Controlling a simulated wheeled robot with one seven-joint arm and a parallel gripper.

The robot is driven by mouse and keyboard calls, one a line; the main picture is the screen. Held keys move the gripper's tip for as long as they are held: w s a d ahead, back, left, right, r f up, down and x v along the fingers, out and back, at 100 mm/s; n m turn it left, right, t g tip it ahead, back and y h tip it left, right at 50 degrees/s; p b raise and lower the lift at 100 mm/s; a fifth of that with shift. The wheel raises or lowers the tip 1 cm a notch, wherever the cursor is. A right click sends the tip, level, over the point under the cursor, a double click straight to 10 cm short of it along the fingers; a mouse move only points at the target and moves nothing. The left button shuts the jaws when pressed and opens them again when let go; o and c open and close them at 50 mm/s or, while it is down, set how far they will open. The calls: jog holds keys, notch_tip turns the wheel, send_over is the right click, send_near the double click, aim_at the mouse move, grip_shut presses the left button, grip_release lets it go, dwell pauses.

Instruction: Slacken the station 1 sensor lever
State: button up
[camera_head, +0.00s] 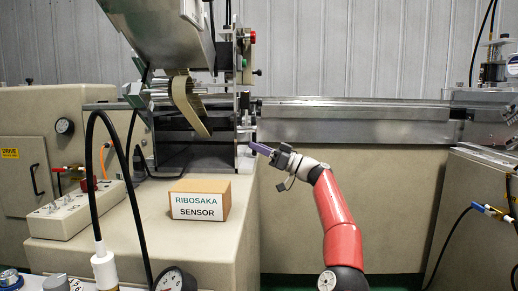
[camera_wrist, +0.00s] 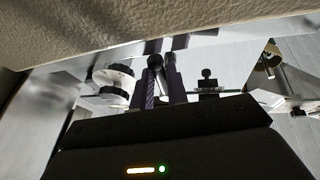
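My gripper (camera_head: 252,147) reaches up and left to the right edge of the station's upright metal plate (camera_head: 245,75). Its purple fingers are close to small metal fittings (camera_head: 246,121) on that plate. In the wrist view the purple fingers (camera_wrist: 162,88) stand close together, and a dark round-ended part (camera_wrist: 155,62) shows at their tips. I cannot tell whether the fingers grip it or only lie beside it. I cannot pick out the station 1 sensor lever for certain; it may be this dark part.
A box labelled "RIBOSAKA SENSOR" (camera_head: 200,199) sits on the beige cabinet top, left of my arm. A long metal rail (camera_head: 355,122) runs behind my arm. In the wrist view, white round knobs (camera_wrist: 114,75) are left of the fingers and a beige surface (camera_wrist: 120,30) is close above.

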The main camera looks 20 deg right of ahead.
jog(key=o, duration=0.4)
jog(key=shift+c, duration=0.2)
jog(key=b+v, duration=0.2)
jog(key=v, duration=0.5)
jog(key=shift+s+d, duration=0.15)
jog(key=shift+d, duration=0.2)
jog(key=shift+f, duration=0.15)
